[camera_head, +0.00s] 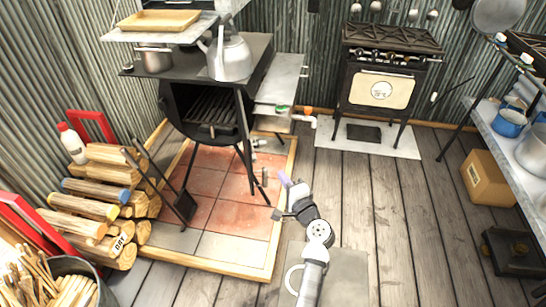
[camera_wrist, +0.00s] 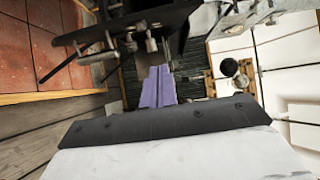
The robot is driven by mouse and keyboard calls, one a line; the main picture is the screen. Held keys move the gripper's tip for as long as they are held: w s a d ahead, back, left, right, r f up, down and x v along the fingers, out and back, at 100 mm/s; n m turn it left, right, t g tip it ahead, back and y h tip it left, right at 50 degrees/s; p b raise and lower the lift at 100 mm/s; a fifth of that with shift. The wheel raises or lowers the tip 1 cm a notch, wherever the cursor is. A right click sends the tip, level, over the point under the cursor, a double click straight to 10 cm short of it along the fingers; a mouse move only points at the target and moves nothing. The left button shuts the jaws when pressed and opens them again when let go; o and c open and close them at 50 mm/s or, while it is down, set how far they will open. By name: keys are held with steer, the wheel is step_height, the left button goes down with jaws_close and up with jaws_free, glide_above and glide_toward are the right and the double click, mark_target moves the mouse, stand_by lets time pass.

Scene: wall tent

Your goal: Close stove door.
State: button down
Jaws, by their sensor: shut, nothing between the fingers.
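The black wood stove (camera_head: 262,62) stands on thin legs at the left. Its front is open, and a grate shows inside the firebox (camera_head: 212,112). A dark narrow panel (camera_head: 244,128) at the right side of the opening looks like the door, swung out and seen nearly edge-on. My gripper (camera_head: 284,180) is low, in front and to the right of the stove, apart from it. In the wrist view its purple fingers (camera_wrist: 158,88) are together and empty. A dark panel (camera_wrist: 125,22) with metal fittings is above them there; I cannot tell surely whether it is the door.
A kettle (camera_head: 230,54) and a pot (camera_head: 155,61) sit on the stove. Fire tools (camera_head: 185,207) and stacked logs (camera_head: 95,205) are to the left. A second stove (camera_head: 382,88) with its cream door shut stands at the back right. The plank floor between is mostly clear.

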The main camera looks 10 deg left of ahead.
steer(key=w+a+p, duration=0.3)
steer(key=w+a, duration=0.3)
steer(key=a, duration=0.3)
steer(key=shift+w+f+p, duration=0.15)
steer(key=shift+w+p, duration=0.05)
steer(key=shift+p, duration=0.15)
steer(key=shift+a, duration=0.25)
